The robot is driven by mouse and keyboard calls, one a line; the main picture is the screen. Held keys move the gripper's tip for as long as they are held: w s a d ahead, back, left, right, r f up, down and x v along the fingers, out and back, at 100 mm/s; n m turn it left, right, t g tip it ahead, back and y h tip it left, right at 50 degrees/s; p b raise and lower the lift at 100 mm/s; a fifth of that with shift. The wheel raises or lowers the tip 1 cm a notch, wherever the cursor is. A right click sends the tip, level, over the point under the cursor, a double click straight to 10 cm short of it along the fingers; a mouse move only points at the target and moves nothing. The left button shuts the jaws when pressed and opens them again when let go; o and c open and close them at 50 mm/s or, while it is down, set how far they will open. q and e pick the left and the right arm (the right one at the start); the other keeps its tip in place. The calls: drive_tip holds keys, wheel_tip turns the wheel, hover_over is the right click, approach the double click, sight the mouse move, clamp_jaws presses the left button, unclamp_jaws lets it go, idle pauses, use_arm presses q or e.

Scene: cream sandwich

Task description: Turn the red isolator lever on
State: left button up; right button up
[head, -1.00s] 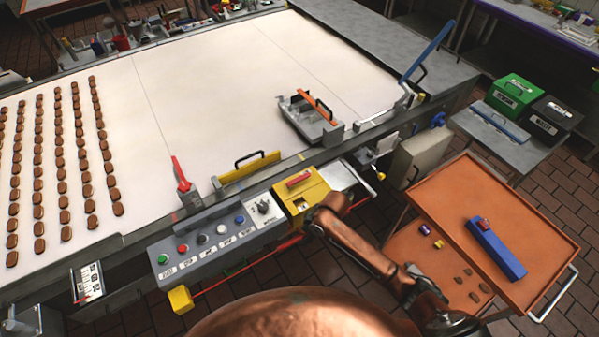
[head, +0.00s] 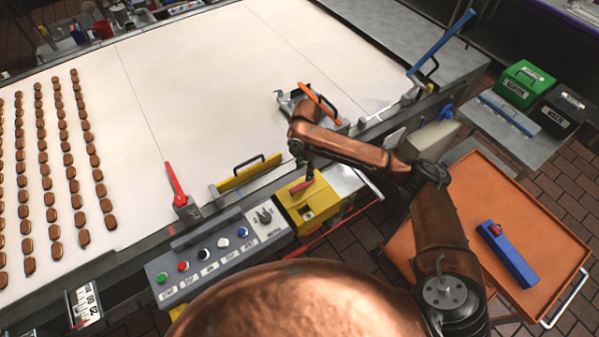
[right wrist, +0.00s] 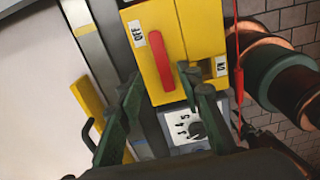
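The red isolator lever (head: 301,185) is on the yellow box (head: 322,207) at the conveyor's front edge. In the right wrist view the lever (right wrist: 160,62) stands nearly upright on the yellow face (right wrist: 198,30), its upper end beside the OFF label (right wrist: 137,34). A second label (right wrist: 221,66), too small to read surely, is at the lower right. My right gripper (head: 305,170) is above the box. In the right wrist view its dark fingers (right wrist: 163,92) are apart, around the line of the lever's lower end; contact cannot be told. My left gripper is out of view.
A grey button panel (head: 215,255) adjoins the box on the left. Another red handle (head: 176,185) and a yellow guard (head: 247,174) are on the belt edge. An orange trolley (head: 545,230) with a blue block (head: 510,255) stands at the right.

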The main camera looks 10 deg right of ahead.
sight(303, 184)
drive_tip(key=shift+f, duration=0.3)
drive_tip(key=f, duration=0.5)
drive_tip(key=shift+a+f, duration=0.25)
drive_tip(key=shift+f, duration=0.15)
drive_tip(key=shift+s+f, duration=0.15)
drive_tip(key=shift+f, duration=0.1)
drive_tip(key=shift+s+f+p, duration=0.1)
drive_tip(key=shift+f+p, duration=0.05)
drive_tip(key=shift+p, duration=0.15)
drive_tip(key=c, duration=0.8)
clamp_jaws()
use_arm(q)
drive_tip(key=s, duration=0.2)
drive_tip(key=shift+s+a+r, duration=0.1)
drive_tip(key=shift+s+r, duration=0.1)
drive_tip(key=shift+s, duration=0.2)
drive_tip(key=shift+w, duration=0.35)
